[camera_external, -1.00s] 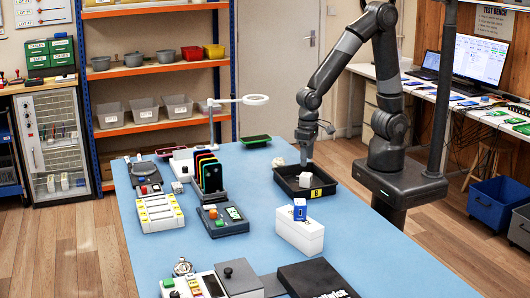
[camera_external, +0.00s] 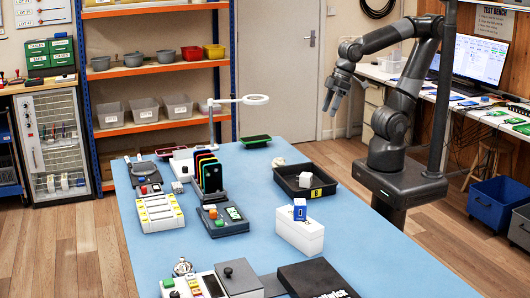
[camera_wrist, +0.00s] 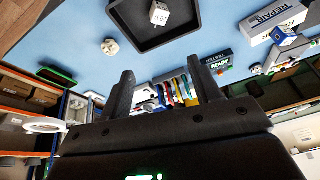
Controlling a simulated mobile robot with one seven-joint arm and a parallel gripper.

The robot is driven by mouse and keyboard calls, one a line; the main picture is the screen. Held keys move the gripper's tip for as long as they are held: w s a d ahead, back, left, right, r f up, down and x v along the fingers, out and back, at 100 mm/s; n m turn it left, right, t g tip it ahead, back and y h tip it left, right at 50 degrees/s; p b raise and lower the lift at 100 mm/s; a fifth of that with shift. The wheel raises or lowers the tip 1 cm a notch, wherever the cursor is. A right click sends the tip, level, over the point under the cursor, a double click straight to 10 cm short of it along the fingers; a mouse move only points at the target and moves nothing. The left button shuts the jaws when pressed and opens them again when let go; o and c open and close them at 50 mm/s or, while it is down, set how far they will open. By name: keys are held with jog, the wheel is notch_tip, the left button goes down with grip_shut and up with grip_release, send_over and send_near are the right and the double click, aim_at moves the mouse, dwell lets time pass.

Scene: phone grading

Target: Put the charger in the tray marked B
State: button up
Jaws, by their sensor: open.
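A white cube-shaped charger (camera_external: 305,180) lies inside the black tray (camera_external: 284,184), which has a yellow label on its front wall; I cannot read the label's letter surely. In the wrist view, the charger (camera_wrist: 159,13) rests on the floor of the tray (camera_wrist: 200,16), with dark print on one face, apart from my fingers. My gripper (camera_external: 333,112) is raised in the air behind and above the tray, to its right. Its two fingers (camera_wrist: 158,82) are spread apart with nothing between them.
A small round white item (camera_external: 278,162) sits on the blue table just behind the tray. A white box (camera_external: 300,232) with a blue-and-white item on top stands in front. A magnifier lamp (camera_external: 240,100), phone rack (camera_external: 208,172) and tester (camera_external: 224,219) stand left.

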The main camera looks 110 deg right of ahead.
jog(key=s, duration=0.1)
jog(key=s+r+n+t, duration=0.1)
jog(key=s+r+n, duration=0.1)
jog(key=shift+s+r, duration=0.25)
jog(key=shift+s, duration=0.05)
jog(key=shift+o, duration=0.4)
